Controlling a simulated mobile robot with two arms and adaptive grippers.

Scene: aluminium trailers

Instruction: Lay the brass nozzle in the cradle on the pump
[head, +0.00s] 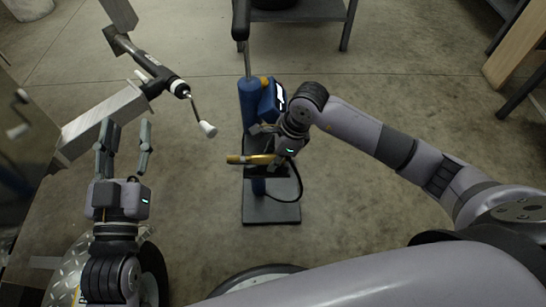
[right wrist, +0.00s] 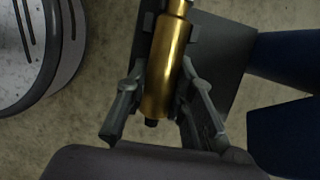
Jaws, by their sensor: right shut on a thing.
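The brass nozzle (head: 248,159) lies roughly level across the pump's dark cradle platform (head: 283,172), its end sticking out to the left. My right gripper (right wrist: 160,82) is shut on the nozzle, which also shows between its fingers in the right wrist view (right wrist: 165,70). Small dark prongs (right wrist: 197,35) of the cradle flank the nozzle there. I cannot tell whether the nozzle rests on the cradle or hangs just above it. The pump (head: 252,102) is a blue upright cylinder with a black hose. My left gripper (head: 124,150) is open and empty, left of the pump.
The pump's dark base plate (head: 271,211) stands on the concrete floor. A trailer's aluminium drawbar (head: 100,122) with a black coupling and a white-knobbed lever (head: 207,129) is at the left, close to my left gripper.

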